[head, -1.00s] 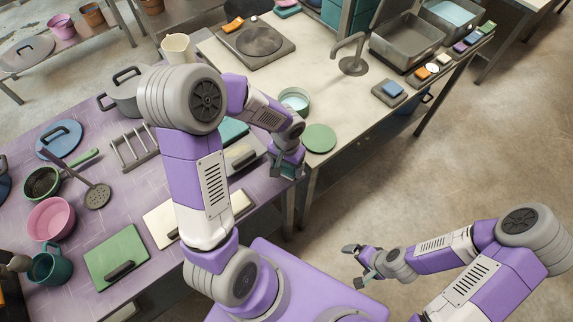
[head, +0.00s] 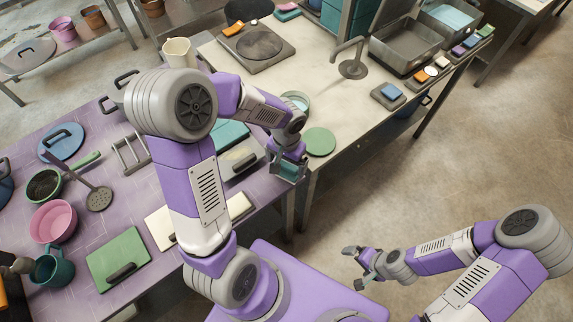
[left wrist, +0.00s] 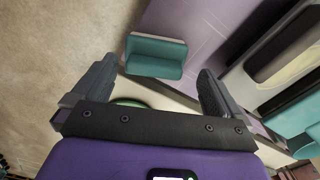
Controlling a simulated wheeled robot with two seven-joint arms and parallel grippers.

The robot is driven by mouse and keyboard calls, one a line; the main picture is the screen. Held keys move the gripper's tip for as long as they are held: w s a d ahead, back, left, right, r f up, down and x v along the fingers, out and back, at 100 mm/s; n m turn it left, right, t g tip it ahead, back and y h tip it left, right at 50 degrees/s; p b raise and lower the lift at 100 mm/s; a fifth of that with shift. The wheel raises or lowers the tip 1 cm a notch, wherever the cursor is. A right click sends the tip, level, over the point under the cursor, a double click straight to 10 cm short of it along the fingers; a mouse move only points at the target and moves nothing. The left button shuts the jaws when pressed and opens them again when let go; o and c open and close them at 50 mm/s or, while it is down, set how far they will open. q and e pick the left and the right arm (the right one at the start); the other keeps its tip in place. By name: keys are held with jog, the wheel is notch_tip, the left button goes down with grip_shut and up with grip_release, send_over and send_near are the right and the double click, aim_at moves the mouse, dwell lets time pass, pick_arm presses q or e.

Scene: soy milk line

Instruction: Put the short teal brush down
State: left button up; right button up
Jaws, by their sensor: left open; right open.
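The short teal brush (left wrist: 157,57) shows in the left wrist view as a teal block between and just beyond my left fingertips, with a gap to each finger. It lies by the edge of the purple table, with floor showing to its left; whether it rests fully on the top I cannot tell. In the head view the brush (head: 288,171) is partly hidden under my left gripper (head: 287,163) at the table's right end. My left gripper (left wrist: 160,70) is open around it. My right gripper (head: 354,267) is open and empty over the floor.
On the purple table (head: 90,220) are a teal board (head: 229,134), a green board (head: 117,256), a pink bowl (head: 53,221) and a rack (head: 131,154). A pale counter (head: 320,75) with a green disc (head: 320,142) stands just behind my left gripper.

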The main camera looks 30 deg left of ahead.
aim_at(286, 166)
pick_arm(q)
notch_tip(286, 166, up, 9)
jog(key=p, duration=0.1)
jog(key=shift+f+p, duration=0.15)
jog(key=shift+p, duration=0.15)
jog(key=shift+s+f, duration=0.1)
